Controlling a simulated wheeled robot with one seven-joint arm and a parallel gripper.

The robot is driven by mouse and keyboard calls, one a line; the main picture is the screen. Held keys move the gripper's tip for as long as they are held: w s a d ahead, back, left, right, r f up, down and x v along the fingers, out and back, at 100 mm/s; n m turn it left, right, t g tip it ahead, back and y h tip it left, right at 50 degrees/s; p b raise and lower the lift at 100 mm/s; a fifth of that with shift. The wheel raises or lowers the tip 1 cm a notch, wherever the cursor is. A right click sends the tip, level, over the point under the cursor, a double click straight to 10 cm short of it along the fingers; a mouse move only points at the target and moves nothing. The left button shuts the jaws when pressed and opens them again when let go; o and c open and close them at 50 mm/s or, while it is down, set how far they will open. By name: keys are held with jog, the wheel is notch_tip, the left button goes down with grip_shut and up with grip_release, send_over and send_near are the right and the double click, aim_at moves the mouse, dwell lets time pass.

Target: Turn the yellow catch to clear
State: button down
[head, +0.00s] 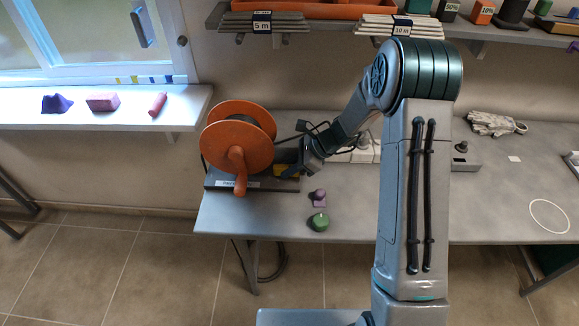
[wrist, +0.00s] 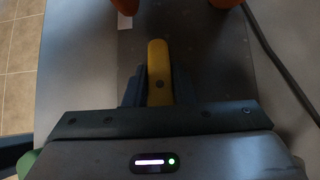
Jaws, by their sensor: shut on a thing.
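The yellow catch (wrist: 159,62) shows in the wrist view as a narrow yellow bar with a dark dot, between the two dark fingers of my gripper (wrist: 160,88). The gripper is shut on it. In the head view the catch (head: 283,170) is a small yellow patch at the right of the reel's base, partly hidden by my gripper (head: 290,171). The orange reel (head: 236,133) stands on a dark base plate (head: 270,185) with a white label. The lettering on the label is too small to read.
A purple piece (head: 318,197) and a green round piece (head: 320,222) sit on the grey table (head: 255,222) in front of my gripper. A dark cable (wrist: 275,50) runs along the right in the wrist view. Gloves (head: 495,124) lie at the back right. A white ring (head: 549,216) marks clear tabletop.

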jog(key=n+g, duration=0.2)
jog(key=shift+n+p, duration=0.4)
jog(key=n+g+h, duration=0.1)
jog(key=n+g, duration=0.1)
jog(key=n, duration=0.1)
jog(key=shift+n+g, duration=0.3)
jog(key=shift+g, duration=0.1)
jog(key=n+g+h, duration=0.1)
jog(key=n, duration=0.1)
jog(key=n+g+h, duration=0.2)
jog(key=n, duration=0.1)
jog(key=shift+b, duration=0.3)
jog(key=c, duration=2.2)
grip_release()
jog(key=shift+n, duration=0.4)
jog(key=c, duration=1.2)
grip_release()
jog(key=shift+w, duration=0.1)
